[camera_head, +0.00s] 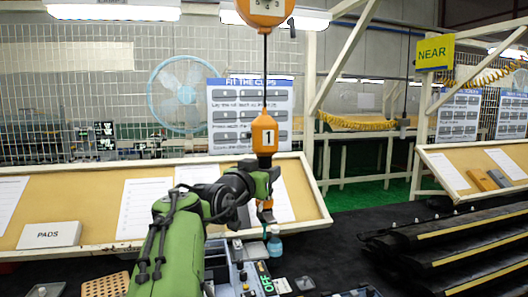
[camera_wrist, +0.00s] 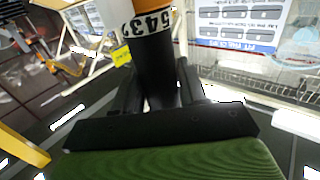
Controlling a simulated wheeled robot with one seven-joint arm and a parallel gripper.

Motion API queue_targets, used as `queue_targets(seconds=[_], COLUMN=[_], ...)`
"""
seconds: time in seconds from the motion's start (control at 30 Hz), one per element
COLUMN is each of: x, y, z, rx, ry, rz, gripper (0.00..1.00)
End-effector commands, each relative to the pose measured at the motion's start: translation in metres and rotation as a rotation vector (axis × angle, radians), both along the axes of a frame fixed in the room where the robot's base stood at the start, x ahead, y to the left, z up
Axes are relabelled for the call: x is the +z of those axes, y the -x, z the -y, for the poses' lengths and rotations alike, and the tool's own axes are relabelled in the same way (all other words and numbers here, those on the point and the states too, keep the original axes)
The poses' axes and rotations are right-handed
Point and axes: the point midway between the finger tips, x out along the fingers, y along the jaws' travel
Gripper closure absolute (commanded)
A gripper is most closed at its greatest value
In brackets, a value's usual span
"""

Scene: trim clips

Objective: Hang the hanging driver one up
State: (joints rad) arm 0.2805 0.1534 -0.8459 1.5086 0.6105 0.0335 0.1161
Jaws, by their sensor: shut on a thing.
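The hanging driver one (camera_head: 264,132) is orange with a white plate marked 1. It hangs upright on a dark cord below an orange reel (camera_head: 265,10) at the top of the head view. My gripper (camera_head: 262,183) is at the driver's dark lower body, just under the orange part. In the wrist view the black driver body (camera_wrist: 157,75) stands between the two fingers of my gripper (camera_wrist: 158,92), with a numbered white band and orange above it. The gripper is shut on it. The fingers and arm hide part of its lower end.
A sloped board (camera_head: 100,188) with paper sheets and a PADS box (camera_head: 48,235) stands behind. A blue-capped bottle (camera_head: 274,245) and small parts lie on the bench below the driver. Dark stepped racks (camera_head: 450,250) are at right. A NEAR sign (camera_head: 435,52) hangs right.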

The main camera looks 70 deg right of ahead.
Motion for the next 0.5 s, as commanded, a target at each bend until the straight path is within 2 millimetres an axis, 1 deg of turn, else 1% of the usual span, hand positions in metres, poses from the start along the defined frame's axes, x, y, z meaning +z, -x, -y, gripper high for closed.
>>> queue_targets(seconds=[0.47, 0.5], x=[0.0003, 0.0003], y=[0.0, 0.0], z=[-0.0001, -0.0001], rx=[-0.001, -0.001], ry=[0.0, 0.0], rz=[0.0, 0.0], gripper=[1.0, 0.52])
